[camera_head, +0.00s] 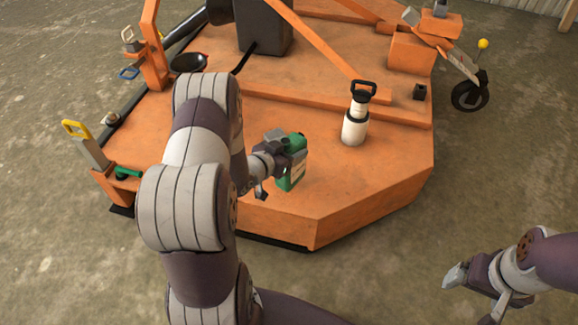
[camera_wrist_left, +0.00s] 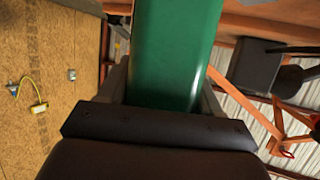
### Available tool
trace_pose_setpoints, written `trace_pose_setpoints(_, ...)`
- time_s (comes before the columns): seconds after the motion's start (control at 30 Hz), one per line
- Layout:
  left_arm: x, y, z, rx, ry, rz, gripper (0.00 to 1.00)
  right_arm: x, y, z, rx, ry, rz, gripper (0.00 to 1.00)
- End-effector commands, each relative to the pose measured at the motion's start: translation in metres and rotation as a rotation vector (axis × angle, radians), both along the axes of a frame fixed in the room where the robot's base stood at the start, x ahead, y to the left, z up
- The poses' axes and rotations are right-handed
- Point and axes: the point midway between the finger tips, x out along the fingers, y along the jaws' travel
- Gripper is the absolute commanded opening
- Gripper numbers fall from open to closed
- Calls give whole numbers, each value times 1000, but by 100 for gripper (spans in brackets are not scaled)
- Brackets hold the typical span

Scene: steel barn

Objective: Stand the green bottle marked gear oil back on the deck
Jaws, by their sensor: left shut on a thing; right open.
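My left gripper is shut on the bottle. In the left wrist view the green bottle (camera_wrist_left: 175,50) fills the space between the fingers. The bottle looks roughly upright in the head view; I cannot tell whether its base touches the deck. The label's words are too small to read. My right gripper (camera_head: 468,285) is open and empty, off the deck at the lower right.
A white cylinder with a black handle (camera_head: 355,125) stands on the deck right of the bottle. A black bowl (camera_head: 188,62) and a dark box (camera_head: 264,28) are farther back. A yellow-handled lever (camera_head: 85,140) is at the left edge. The front deck near the bottle is clear.

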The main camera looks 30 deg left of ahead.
Motion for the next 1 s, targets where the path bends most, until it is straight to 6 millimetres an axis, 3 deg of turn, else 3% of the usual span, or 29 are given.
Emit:
trace_pose_setpoints(0.13,4,5,-9,2,-4,0,0,0,0,-9,0,-1,0,89)
trace_pose_setpoints(0.33,4,5,-44,1,-3,-1,0,0,0,-35,0,0,0,89)
trace_pose_setpoints(0.67,4,4,-43,1,-3,-1,0,0,0,-33,0,-1,0,89)
trace_pose_setpoints(0.7,3,4,-45,0,1,0,67,0,0,-33,0,0,0,89)
trace_pose_setpoints(0.77,3,4,-44,0,1,0,87,0,0,-32,0,0,0,89)
trace_pose_setpoints(1.0,3,4,-44,0,0,0,89,0,0,-32,0,0,0,89)
